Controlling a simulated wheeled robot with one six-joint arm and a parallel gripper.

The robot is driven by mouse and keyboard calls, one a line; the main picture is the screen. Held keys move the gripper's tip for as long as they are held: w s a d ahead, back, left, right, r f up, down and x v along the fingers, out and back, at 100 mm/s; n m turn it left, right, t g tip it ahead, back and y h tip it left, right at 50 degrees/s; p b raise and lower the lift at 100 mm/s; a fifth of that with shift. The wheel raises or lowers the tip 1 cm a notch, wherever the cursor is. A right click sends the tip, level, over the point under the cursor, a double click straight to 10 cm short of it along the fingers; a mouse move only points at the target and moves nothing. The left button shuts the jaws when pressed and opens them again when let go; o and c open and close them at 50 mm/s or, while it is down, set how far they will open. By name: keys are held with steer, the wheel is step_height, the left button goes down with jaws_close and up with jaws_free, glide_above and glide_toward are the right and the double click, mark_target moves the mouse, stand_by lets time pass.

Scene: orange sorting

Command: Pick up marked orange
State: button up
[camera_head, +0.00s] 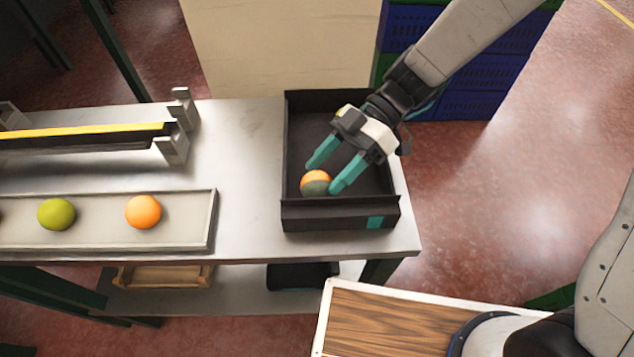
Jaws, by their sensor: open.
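An orange with a dark grey-green patch on its lower side (314,177) lies in the black bin (340,213) near its front wall. My gripper (330,178) reaches into the bin from the upper right. Its two teal fingers are spread apart, one at the orange's upper left side and one at its right side. The right finger looks very close to the orange; I cannot tell whether it touches. A plain orange (143,212) and a green fruit (57,214) lie in the light tray (190,245) on the left.
The grey table (240,150) carries the bin at its right end. A rail with a yellow strip (90,132) stands behind the tray. Blue crates (465,105) stand behind on the floor. Bare tabletop lies between rail and bin.

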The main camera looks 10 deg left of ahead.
steer(key=shift+x, duration=1.05)
steer(key=c, duration=0.8)
steer(key=shift+o, duration=0.2)
steer(key=shift+r, duration=0.1)
